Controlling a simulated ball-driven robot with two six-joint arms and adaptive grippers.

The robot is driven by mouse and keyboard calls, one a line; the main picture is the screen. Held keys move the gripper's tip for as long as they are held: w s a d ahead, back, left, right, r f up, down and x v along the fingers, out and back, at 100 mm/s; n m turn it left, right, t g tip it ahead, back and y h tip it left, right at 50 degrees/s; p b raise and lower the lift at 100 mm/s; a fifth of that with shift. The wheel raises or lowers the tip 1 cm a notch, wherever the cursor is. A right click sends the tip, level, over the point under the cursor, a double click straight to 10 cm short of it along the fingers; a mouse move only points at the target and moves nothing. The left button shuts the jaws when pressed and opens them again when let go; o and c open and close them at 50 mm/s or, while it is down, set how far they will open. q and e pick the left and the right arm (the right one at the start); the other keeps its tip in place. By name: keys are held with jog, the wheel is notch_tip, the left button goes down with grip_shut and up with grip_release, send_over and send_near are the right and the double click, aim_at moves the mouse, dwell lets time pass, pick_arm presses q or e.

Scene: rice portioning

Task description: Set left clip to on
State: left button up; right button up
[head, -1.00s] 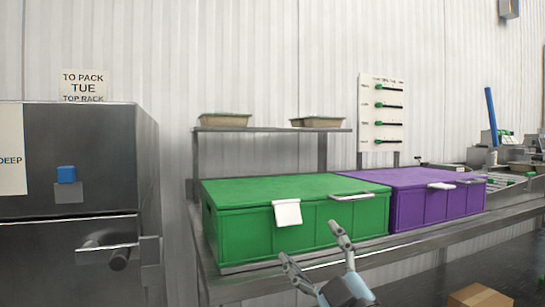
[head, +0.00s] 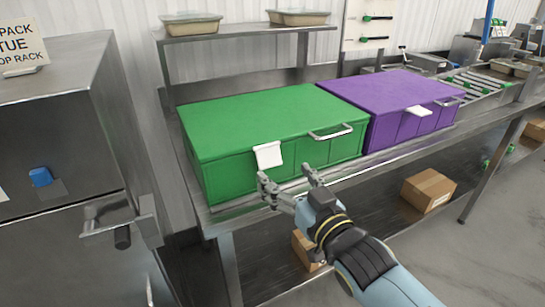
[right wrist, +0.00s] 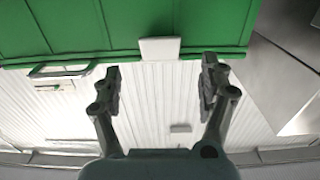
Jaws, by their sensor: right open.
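The left clip (head: 268,155) is a white flap at the lid edge of the green box (head: 228,178). It slants down across the front of the box. My right gripper (head: 285,174) is open and empty, just in front of and below the clip. In the right wrist view the clip (right wrist: 160,48) shows ahead, between the two spread fingers (right wrist: 160,80) and apart from them. A second white clip (head: 419,111) on the purple box (head: 390,100) sticks outward. My left gripper is not in view.
Both boxes stand on a steel bench (head: 372,165). A handle (head: 331,131) is right of the left clip. A steel cabinet (head: 70,130) with a blue knob (head: 41,177) stands at left. Cardboard boxes (head: 428,189) lie below the bench. A shelf with trays (head: 192,24) is behind.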

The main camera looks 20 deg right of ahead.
aim_at(271, 162)
jog(key=w, duration=0.5)
jog(key=shift+w+a, duration=0.1)
jog(key=shift+w, duration=0.3)
jog(key=c, duration=1.2)
jog(key=t+b, duration=0.1)
jog(key=b, duration=0.3)
jog(key=f+t+b, duration=0.1)
jog(key=b, duration=0.4)
jog(key=shift+w+f+t, duration=0.1)
jog(key=shift+w+t, duration=0.2)
jog(key=shift+r, duration=0.25)
